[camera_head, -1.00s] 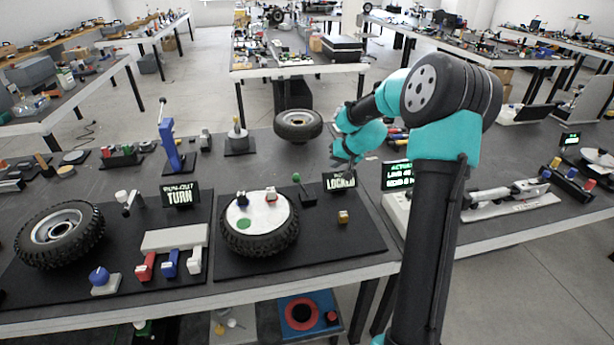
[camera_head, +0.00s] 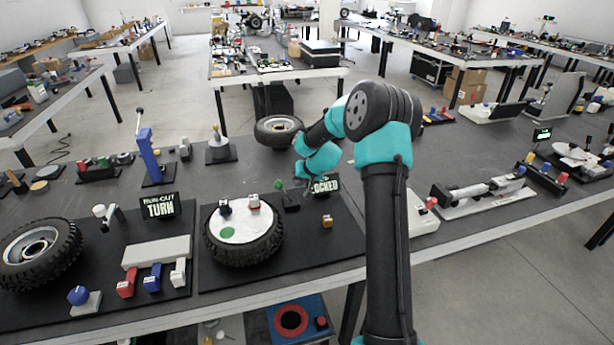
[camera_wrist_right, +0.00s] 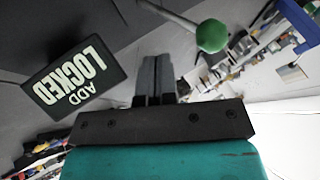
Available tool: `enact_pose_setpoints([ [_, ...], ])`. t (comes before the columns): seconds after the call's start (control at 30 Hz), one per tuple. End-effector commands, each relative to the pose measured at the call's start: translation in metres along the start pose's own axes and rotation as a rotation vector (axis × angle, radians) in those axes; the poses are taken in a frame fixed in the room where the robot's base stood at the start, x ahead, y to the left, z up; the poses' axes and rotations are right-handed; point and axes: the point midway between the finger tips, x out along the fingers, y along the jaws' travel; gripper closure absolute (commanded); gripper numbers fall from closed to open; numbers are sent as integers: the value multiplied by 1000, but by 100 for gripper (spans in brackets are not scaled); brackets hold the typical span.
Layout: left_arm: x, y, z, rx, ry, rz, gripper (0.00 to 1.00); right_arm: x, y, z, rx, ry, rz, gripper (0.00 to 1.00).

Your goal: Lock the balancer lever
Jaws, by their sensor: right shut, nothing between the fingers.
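The balancer lever has a green ball knob (camera_head: 279,184) on a small dark base (camera_head: 291,204). It stands beside the LOCKED sign (camera_head: 325,186) and behind the wheel with the white disc (camera_head: 244,230). My right gripper (camera_head: 303,180) is just right of the knob, near the sign. In the right wrist view my gripper (camera_wrist_right: 155,62) has its fingers together and empty. The green knob (camera_wrist_right: 212,35) shows right of the fingers, apart from them, and the sign reading ADD LOCKED (camera_wrist_right: 72,76) is to their left. My left gripper is out of view.
A loose wheel (camera_head: 278,131) lies behind my right gripper. A small orange block (camera_head: 327,221) sits on the black mat (camera_head: 335,250) in front of the sign. The RUN-OUT TURN sign (camera_head: 160,206) and another wheel (camera_head: 38,254) are at the left. The mat's right front is clear.

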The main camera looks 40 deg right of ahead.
Motion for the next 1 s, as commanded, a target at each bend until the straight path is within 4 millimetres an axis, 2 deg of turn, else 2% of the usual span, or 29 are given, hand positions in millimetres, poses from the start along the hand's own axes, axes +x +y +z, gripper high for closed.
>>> enact_pose_setpoints([
  [0.03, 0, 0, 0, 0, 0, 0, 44, 3, -9, 0, -6, 0, -2, 100],
  [0.2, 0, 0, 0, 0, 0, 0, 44, 11, -23, 0, -4, 1, -1, 100],
  [0.6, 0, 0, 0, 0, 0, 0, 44, 13, -26, 0, -2, 1, -1, 100],
  [0.8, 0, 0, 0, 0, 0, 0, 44, 21, -41, 4, -3, 0, -1, 100],
  [1.0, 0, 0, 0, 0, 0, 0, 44, 22, -42, 4, -2, 0, -1, 100],
])
